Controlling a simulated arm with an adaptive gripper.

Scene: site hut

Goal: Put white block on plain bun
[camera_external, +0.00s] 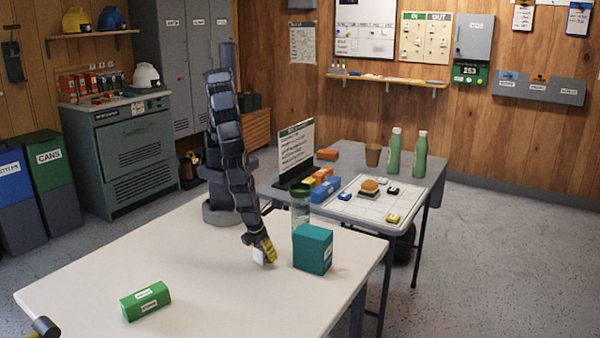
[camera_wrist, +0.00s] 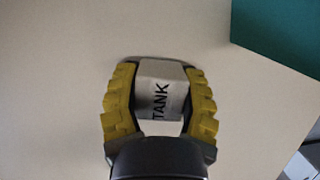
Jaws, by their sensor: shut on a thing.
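The white block (camera_external: 259,256) is at the white table, low at its surface; I cannot tell if it touches. In the wrist view the white block (camera_wrist: 160,88) bears the word "TANK". My gripper (camera_external: 264,251) points down with its yellow fingers on either side of the block. The wrist view shows my gripper (camera_wrist: 160,100) shut on it. A rounded orange-brown thing that looks like the bun (camera_external: 370,185) sits on a dark piece on the white board (camera_external: 345,208) on the grey table. Its top looks bare; its kind is too small to tell.
A teal box (camera_external: 312,250) stands close right of my gripper, with a clear cylinder (camera_external: 300,205) behind it. A green box (camera_external: 145,301) lies front left. Green bottles (camera_external: 394,152), a brown cup (camera_external: 373,155) and small blocks stand on the grey table. The white table's left part is mostly free.

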